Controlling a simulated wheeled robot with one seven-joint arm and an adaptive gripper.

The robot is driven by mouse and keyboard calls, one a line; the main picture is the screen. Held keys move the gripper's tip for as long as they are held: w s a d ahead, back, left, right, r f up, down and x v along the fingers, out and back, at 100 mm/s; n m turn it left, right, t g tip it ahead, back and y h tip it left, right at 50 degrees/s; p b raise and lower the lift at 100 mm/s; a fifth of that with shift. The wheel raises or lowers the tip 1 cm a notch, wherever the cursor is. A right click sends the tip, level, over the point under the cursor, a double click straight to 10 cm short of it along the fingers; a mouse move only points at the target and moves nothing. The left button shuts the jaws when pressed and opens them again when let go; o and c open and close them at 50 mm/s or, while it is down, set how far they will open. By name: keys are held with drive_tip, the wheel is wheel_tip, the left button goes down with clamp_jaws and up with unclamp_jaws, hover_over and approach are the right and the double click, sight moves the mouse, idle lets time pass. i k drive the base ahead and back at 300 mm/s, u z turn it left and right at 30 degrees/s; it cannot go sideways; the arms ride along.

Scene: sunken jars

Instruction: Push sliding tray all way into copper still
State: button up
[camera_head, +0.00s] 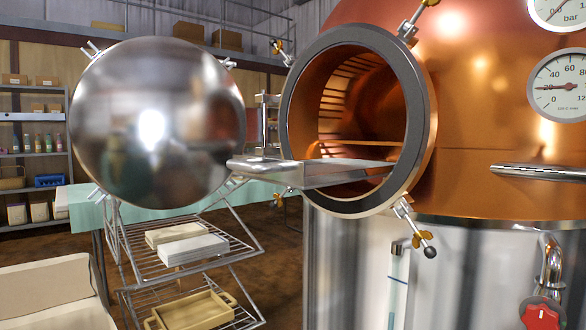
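The copper still (480,130) fills the right side of the head camera view. Its round hatch (426,120) is open, with a dark grey ring around a copper interior. The sliding tray (325,175) is a flat metal tray that sticks out of the hatch to the left, with its outer end (255,165) outside the opening. Its inner end lies inside the still. The round polished hatch door (155,125) stands swung open on the left, close to the tray's outer end. My gripper is not in view.
Clamps with knobs (425,248) stick out around the hatch rim. A metal handle bar (540,172) juts out at the right. A wire rack (185,260) with white stacks and a wooden tray (195,310) stands below the door. Shelves (30,150) line the back left.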

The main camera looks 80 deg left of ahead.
sight(315, 173)
drive_tip(key=u, duration=0.55)
drive_tip(key=k, duration=1)
drive_tip(key=u, duration=0.85)
drive_tip(key=i, duration=0.5)
drive_tip(key=z, duration=0.05)
